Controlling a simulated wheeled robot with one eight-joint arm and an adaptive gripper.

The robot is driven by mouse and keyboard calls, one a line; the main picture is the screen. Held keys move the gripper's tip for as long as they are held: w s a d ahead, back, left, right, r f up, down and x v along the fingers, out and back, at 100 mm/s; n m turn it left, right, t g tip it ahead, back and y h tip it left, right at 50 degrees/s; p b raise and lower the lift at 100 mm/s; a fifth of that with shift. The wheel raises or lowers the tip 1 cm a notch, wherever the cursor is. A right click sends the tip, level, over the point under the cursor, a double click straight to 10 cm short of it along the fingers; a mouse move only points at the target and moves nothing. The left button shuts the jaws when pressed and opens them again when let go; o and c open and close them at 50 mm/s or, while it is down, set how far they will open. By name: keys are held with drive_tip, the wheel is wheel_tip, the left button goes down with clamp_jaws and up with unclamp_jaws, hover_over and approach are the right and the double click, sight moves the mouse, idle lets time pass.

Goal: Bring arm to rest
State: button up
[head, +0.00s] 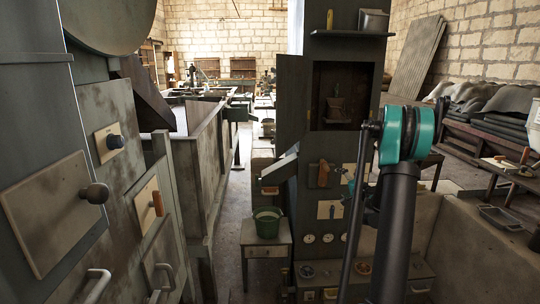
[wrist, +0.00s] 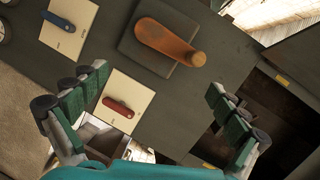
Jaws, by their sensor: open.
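My arm shows in the head view as a dark upright link with a teal joint (head: 405,135), in front of a tall dark cabinet (head: 345,75). In the wrist view my gripper (wrist: 155,86) is open, its two green-padded fingers wide apart with nothing between them. It faces a dark panel that carries an orange handle (wrist: 170,42), a cream plate with a red lever (wrist: 118,107) and a cream plate with a blue lever (wrist: 62,22). The fingers look apart from all of these. In the head view the gripper is largely hidden behind the arm.
A green bucket (head: 266,222) stands on a small grey stand (head: 266,245) at the cabinet's left. Machine panels with knobs (head: 95,193) fill the left side. A low table (head: 508,180) is at the right. A narrow strip of floor (head: 230,240) runs clear between the machines.

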drive_tip(key=s+a+n+g, duration=0.35)
drive_tip(key=s+a, duration=0.45)
drive_tip(key=s, duration=0.3)
drive_tip(key=s+a+n+g, duration=0.35)
drive_tip(key=s+a, duration=0.45)
drive_tip(key=s, duration=0.4)
drive_tip(key=s+f+n+g+h, duration=0.2)
drive_tip(key=s+f, duration=0.2)
drive_tip(key=s, duration=0.9)
drive_tip(key=s+d+f+n+g+h, duration=0.1)
drive_tip(key=s+f, duration=0.3)
drive_tip(key=s, duration=0.8)
drive_tip(key=shift+s+n+g+h, duration=0.4)
drive_tip(key=shift+n+h, duration=0.1)
drive_tip(key=shift+n, duration=0.4)
drive_tip(key=shift+w+f, duration=0.1)
drive_tip(key=shift+c, duration=0.3)
